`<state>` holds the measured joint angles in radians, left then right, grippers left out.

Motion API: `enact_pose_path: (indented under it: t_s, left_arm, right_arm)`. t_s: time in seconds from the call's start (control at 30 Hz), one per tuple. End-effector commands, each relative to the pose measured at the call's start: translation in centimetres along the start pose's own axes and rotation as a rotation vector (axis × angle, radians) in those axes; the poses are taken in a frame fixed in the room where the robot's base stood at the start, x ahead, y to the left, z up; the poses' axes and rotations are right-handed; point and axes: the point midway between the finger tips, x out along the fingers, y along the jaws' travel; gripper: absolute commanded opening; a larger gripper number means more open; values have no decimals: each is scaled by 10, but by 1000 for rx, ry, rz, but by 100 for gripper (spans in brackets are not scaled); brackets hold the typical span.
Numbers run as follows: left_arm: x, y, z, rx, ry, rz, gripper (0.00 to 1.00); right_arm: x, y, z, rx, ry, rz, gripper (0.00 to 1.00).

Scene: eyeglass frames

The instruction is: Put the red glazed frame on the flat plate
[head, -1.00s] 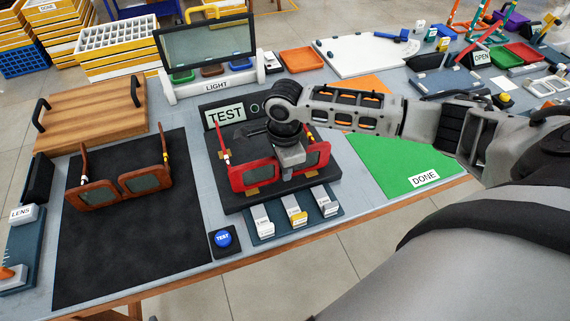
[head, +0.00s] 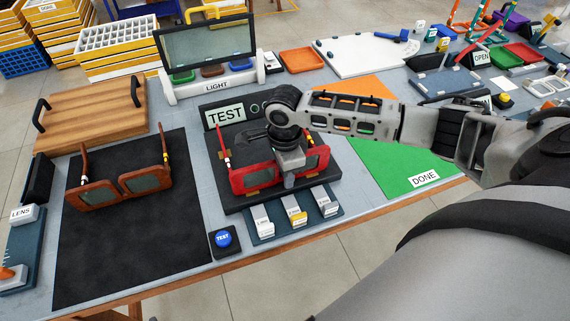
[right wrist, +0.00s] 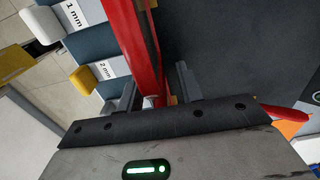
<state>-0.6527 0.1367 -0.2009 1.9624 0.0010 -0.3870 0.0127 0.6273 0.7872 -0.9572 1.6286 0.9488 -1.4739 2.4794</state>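The red glazed frame (head: 253,177) stands on the black TEST stand (head: 240,203), lenses facing the front and temples pointing back. My right gripper (head: 289,178) is over the frame's middle, pointing down. In the right wrist view the red frame (right wrist: 138,45) runs between the two fingers of my right gripper (right wrist: 152,92), which are apart with a gap visible beside the frame. A large flat black plate or mat (head: 120,245) lies at the left. A green DONE area (head: 395,165) lies at the right. My left gripper is not in view.
A brown frame (head: 118,186) stands on the back of the black mat, whose front is bare. A blue TEST button (head: 223,239) and a rack of labelled blocks (head: 294,216) sit before the stand. The LIGHT screen (head: 207,52) stands behind.

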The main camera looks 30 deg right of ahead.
Motion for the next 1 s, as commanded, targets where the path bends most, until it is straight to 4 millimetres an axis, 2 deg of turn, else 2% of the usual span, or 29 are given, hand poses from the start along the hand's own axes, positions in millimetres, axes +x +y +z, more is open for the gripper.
enact_pose_path:
  t_s: [0.2,0.37,0.8,1.0]
  left_arm:
    - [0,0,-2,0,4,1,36]
    - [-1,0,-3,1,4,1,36]
    - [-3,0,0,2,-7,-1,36]
    - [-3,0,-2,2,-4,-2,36]
  right_arm:
    - [-1,0,0,0,1,1,36]
    - [-20,0,0,0,-1,-1,36]
    - [-122,-1,1,-1,-2,-3,36]
    - [-151,0,0,0,-1,-1,36]
